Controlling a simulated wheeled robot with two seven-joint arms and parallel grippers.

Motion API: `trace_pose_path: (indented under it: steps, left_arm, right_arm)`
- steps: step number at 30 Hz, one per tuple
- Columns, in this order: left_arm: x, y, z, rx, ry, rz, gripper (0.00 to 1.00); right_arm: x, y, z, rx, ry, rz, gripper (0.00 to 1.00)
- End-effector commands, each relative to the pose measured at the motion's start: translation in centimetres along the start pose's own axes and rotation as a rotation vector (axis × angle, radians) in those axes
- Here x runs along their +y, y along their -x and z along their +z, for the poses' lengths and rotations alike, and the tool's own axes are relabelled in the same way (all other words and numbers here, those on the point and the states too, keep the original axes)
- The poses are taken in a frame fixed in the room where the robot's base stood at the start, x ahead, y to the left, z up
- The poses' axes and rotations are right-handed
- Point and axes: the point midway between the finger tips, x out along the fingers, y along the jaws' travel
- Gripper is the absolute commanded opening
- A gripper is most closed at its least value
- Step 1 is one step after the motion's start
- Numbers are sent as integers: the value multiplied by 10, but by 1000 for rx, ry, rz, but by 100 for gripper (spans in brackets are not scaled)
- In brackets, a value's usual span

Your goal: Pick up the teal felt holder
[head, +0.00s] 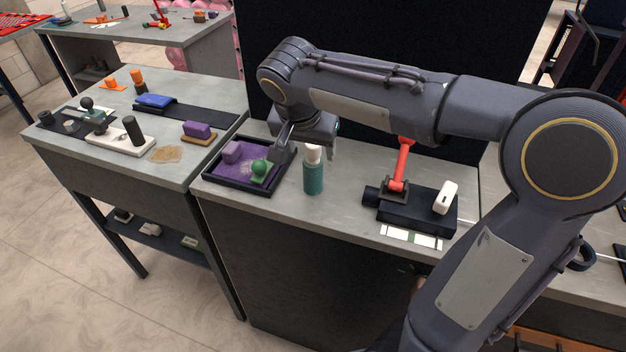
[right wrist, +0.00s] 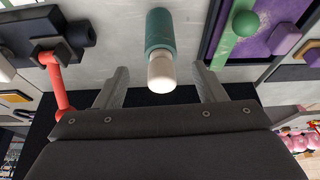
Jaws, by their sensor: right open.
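The teal felt holder (head: 313,178) is a teal cylinder with a pale, rounded top. It stands upright on the grey counter, just right of the purple tray. In the right wrist view the teal holder (right wrist: 160,32) is at the upper middle, with its pale top (right wrist: 161,75) toward me. My right gripper (head: 304,153) is over the holder's top at the tray's right edge. In the right wrist view my right gripper's fingers (right wrist: 162,82) are apart, one on each side of the pale top, with gaps and no visible contact. My left gripper is not in view.
Left of the holder is a black-rimmed tray (head: 243,190) with a purple surface, a purple block (head: 231,152) and a green knobbed piece (head: 260,171). To the right, a black fixture (head: 418,210) carries a red lever (head: 402,163). A dark panel (head: 400,35) stands behind.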

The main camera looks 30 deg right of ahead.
Motion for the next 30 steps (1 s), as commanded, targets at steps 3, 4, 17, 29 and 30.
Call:
trace_pose_path:
  steps: [3,4,17,29,30]
  left_arm:
    - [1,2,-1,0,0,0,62]
    - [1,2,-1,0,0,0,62]
    - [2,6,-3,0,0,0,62]
    - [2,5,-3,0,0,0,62]
    - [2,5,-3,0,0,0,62]
  right_arm:
    - [1,-14,1,-3,1,3,64]
    - [0,-17,1,-3,2,3,64]
    - [-1,-58,3,-3,1,-1,64]
    - [-1,-58,3,-3,1,-2,27]
    - [-1,-58,3,-3,1,-2,22]
